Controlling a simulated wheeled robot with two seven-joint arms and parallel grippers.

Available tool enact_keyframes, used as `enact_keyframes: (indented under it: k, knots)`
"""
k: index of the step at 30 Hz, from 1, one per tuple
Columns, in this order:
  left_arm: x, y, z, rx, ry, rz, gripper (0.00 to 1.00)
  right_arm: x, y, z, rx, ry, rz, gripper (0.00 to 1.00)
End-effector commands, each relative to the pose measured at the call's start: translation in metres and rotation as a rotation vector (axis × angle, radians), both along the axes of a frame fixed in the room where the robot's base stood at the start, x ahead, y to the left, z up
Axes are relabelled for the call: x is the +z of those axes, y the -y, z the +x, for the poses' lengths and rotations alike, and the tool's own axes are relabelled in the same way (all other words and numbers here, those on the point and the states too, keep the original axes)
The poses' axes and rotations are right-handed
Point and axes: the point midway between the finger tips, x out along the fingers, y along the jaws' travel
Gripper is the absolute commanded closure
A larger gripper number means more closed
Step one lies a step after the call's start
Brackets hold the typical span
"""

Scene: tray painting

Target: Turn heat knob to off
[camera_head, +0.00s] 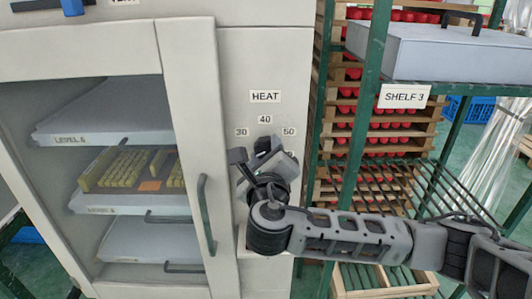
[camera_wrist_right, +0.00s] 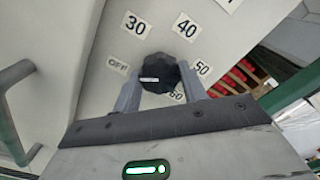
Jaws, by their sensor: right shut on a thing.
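The heat knob (camera_wrist_right: 163,68) is dark and many-sided, on the cabinet's pale front panel. Labels OFF, 30, 40, 50 and 60 ring it in the right wrist view. Its white mark lies on its left part, toward the OFF side; I cannot tell whether it lines up exactly with OFF. My right gripper (camera_wrist_right: 160,84) is shut on the knob, one finger on each side. In the head view my right gripper (camera_head: 255,160) is at the panel below the HEAT label (camera_head: 265,96) and hides most of the knob. My left gripper is not in view.
The cabinet's glass door (camera_head: 180,60) is closed at left, with its handle (camera_head: 205,215) close to my right gripper. Trays show inside. At right, a green rack post (camera_head: 366,80) with a SHELF 3 sign (camera_head: 403,96) stands behind my right arm, holding a grey case (camera_head: 440,50).

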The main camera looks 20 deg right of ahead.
Motion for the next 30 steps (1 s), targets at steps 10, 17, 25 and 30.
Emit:
enact_keyframes:
  k: [10,17,25,30]
  knots:
    - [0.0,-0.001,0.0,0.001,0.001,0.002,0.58,0.0,0.001,0.0,-0.002,-0.003,-0.008,0.81]
    - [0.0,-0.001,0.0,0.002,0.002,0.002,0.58,0.0,0.001,0.0,-0.001,-0.002,-0.008,0.36]
    - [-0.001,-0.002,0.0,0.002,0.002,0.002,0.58,-0.001,-0.001,-0.004,0.0,-0.003,-0.005,0.36]
    - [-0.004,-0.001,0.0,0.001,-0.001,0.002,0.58,-0.002,-0.009,-0.029,0.004,-0.003,-0.002,0.36]
